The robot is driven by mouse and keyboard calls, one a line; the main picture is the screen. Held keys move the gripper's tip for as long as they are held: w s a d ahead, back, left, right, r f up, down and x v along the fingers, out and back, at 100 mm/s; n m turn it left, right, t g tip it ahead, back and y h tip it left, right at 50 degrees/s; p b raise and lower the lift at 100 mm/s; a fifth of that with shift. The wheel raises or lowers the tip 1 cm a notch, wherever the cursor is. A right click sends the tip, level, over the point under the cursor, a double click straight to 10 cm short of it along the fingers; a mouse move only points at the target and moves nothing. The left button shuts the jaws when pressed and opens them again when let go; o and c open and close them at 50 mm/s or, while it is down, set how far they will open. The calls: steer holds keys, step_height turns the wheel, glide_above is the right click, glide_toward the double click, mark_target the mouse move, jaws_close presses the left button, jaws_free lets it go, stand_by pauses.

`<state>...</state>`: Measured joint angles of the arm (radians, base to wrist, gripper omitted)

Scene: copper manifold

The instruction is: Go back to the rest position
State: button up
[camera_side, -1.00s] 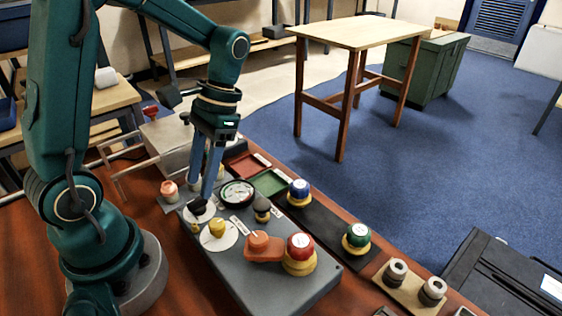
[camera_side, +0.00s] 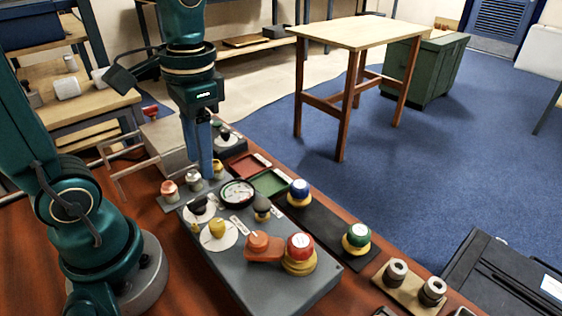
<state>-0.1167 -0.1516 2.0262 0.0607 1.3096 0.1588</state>
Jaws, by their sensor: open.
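My gripper (camera_side: 206,178) hangs with its blue fingers pointing down, above the back end of the grey manifold panel (camera_side: 225,262). The fingers look empty and open, and they partly overlap each other from this side. Below and in front of them, the panel carries a black knob (camera_side: 198,205) on a white dial, a yellow knob (camera_side: 217,228) on another white dial, and a round gauge (camera_side: 237,192). An orange lever (camera_side: 262,246) and a red-capped valve (camera_side: 299,250) sit at its front end.
Red (camera_side: 246,166) and green (camera_side: 270,182) trays lie behind the panel. A black strip bears a blue-capped part (camera_side: 299,193) and a green-capped part (camera_side: 357,237). Two grey-topped parts (camera_side: 397,270) stand on a tan block at right. A wire rack (camera_side: 118,165) is at left.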

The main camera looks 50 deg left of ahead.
steer(key=d+t, duration=0.1)
steer(key=t, duration=0.1)
steer(key=s+d+t, duration=0.1)
steer(key=t, duration=0.1)
steer(key=d+t, duration=0.1)
steer(key=t, duration=0.1)
steer(key=shift+s+d+r+n+h, duration=0.15)
steer(key=shift+s+r+n+h, duration=0.1)
steer(key=shift+n+h, duration=0.05)
stand_by(0.6)
